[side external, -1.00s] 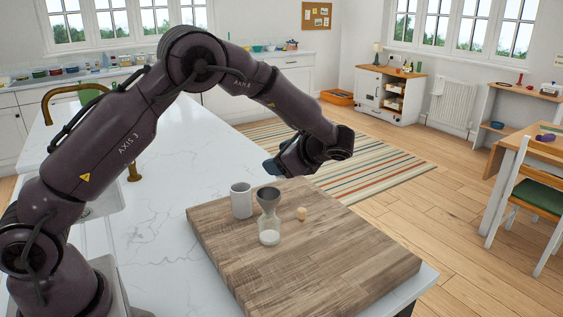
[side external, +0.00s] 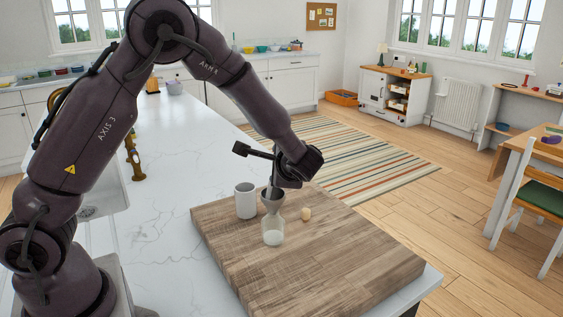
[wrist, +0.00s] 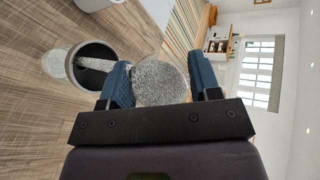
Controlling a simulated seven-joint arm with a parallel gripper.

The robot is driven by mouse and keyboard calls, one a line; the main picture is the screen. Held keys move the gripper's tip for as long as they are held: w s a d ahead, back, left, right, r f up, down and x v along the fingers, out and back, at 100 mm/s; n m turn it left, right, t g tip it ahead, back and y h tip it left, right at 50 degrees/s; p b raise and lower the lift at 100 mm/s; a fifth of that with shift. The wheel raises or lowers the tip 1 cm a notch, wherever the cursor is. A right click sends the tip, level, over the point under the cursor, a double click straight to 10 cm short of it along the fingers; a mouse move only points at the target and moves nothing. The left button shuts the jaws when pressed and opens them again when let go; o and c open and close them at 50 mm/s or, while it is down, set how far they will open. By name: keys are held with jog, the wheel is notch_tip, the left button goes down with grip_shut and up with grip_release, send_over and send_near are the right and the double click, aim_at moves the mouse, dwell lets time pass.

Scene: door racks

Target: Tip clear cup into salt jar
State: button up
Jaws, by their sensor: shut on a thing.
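A glass jar (side external: 273,238) with white salt in its bottom stands upright on the wooden board, with a grey funnel (side external: 272,204) in its mouth. In the wrist view the funnel (wrist: 85,50) is left of my gripper (wrist: 158,72), with a speckled streak across its dark inside. My gripper is shut on the clear cup (wrist: 160,84), whose speckled, salt-like contents show between the blue fingers. In the side view my gripper (side external: 277,178) is just above the funnel. The cup is hard to make out there; a thin grey streak shows above the funnel, and the cup's exact tilt is unclear.
A white mug (side external: 245,202) stands close left of the funnel, and a cork (side external: 306,214) lies to its right. The wooden board (side external: 335,265) is clear at the front and right. The marble counter (side external: 165,225) is bare beside it.

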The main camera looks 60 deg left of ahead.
jog(key=shift+s+f+n+t+y, duration=0.15)
jog(key=shift+s+f+n+t, duration=0.15)
jog(key=shift+n+t, duration=0.3)
jog(key=shift+s+f+n+t+y, duration=0.15)
jog(key=shift+f+n+t, duration=0.15)
jog(key=shift+n+t, duration=0.25)
jog(key=n+t, duration=0.1)
jog(key=s+n+t+y, duration=0.1)
jog(key=n, duration=0.1)
jog(key=shift+f, duration=0.2)
jog(key=shift+s+f+n+t+y, duration=0.1)
jog(key=shift+s+n+t+y, duration=0.2)
jog(key=shift+n, duration=0.55)
jog(key=shift+s+f+n+t+y, duration=0.1)
jog(key=shift+n+t+y, duration=0.15)
jog(key=shift+n+y, duration=0.4)
jog(key=shift+n, duration=0.25)
jog(key=shift+r, duration=0.15)
notch_tip(320, 180, up, 4)
jog(key=shift+f+h, duration=0.1)
jog(key=shift+h, duration=0.15)
